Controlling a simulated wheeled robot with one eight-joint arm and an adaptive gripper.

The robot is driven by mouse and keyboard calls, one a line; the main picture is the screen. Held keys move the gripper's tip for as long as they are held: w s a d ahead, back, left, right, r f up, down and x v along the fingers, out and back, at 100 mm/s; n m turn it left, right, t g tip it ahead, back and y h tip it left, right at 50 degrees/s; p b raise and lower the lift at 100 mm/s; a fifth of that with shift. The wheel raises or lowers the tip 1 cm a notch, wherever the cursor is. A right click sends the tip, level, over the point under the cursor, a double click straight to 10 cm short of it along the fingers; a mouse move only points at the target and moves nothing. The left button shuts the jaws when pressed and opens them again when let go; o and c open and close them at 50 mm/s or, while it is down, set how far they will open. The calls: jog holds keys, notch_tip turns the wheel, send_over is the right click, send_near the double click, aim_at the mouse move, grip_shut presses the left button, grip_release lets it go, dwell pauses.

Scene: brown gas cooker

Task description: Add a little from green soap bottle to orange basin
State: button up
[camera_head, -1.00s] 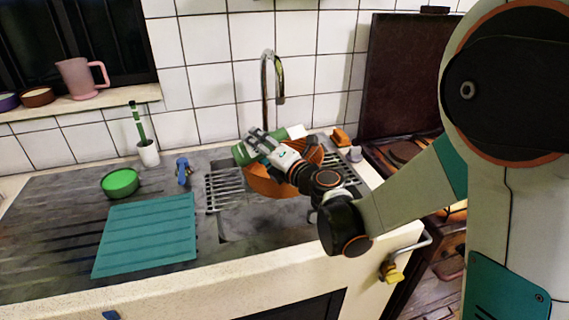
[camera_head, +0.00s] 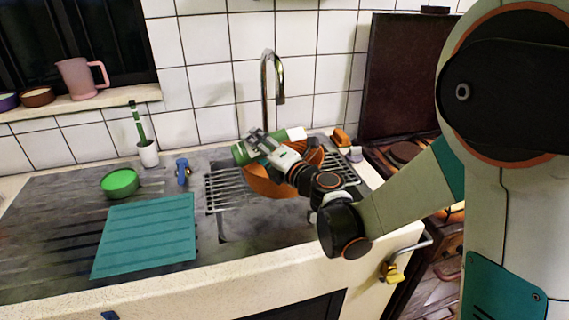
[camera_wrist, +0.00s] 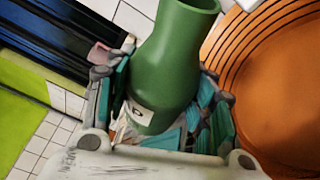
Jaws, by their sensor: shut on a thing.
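The green soap bottle (camera_head: 240,154) lies tipped well over, nearly level, in my gripper (camera_head: 264,146). Its white end (camera_head: 297,133) points right and slightly up in the head view. My gripper is shut around the bottle's body and holds it above the orange basin (camera_head: 272,186). In the wrist view the green bottle (camera_wrist: 172,62) sits between the fingers with a white label near its lower part. The ribbed inside of the orange basin (camera_wrist: 275,105) shows to its right. The basin's contents, and whether any soap flows, cannot be seen.
The basin sits at the sink, by metal racks (camera_head: 226,190) and the tap (camera_head: 266,80). A teal mat (camera_head: 147,235), green bowl (camera_head: 119,183), blue item (camera_head: 183,171) and white brush holder (camera_head: 148,154) stand left. An orange item (camera_head: 340,137) is behind right.

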jog(key=shift+s+a+r+m+t+y+b, duration=0.1)
jog(key=shift+a+r+m+t+y+b, duration=0.25)
jog(key=shift+r+m, duration=0.4)
dwell(2.6)
jog(key=shift+f+m, duration=0.2)
jog(key=shift+m, duration=0.15)
dwell(2.0)
